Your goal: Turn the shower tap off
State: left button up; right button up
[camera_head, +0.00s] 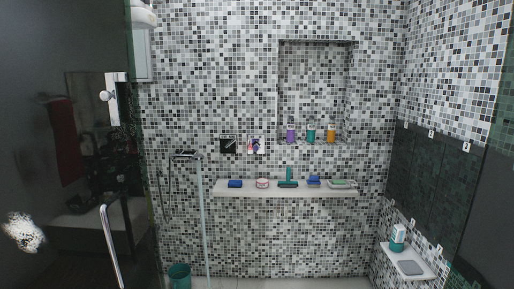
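A small black square plate (228,146) with a light, lever-like streak sits on the mosaic wall left of centre. It looks like the shower tap, but it is too small to tell its handle's position. Left of it, a thin dark hose (164,195) hangs below a dark bar-like fitting (186,153). No running water can be made out. Neither of my grippers is in view.
A white shelf (300,194) holds several bath items. A niche holds purple (291,134), teal (311,134) and orange bottles (331,134). A glass door with a metal handle (110,245) stands left. A green bin (179,275) and low right shelf (408,264) are lower.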

aim_at(255, 147)
jog(key=i+l, duration=0.2)
jog(key=i, duration=0.3)
jog(key=i+l, duration=0.2)
jog(key=i, duration=0.3)
jog(key=i+l, duration=0.25)
jog(key=i, duration=0.3)
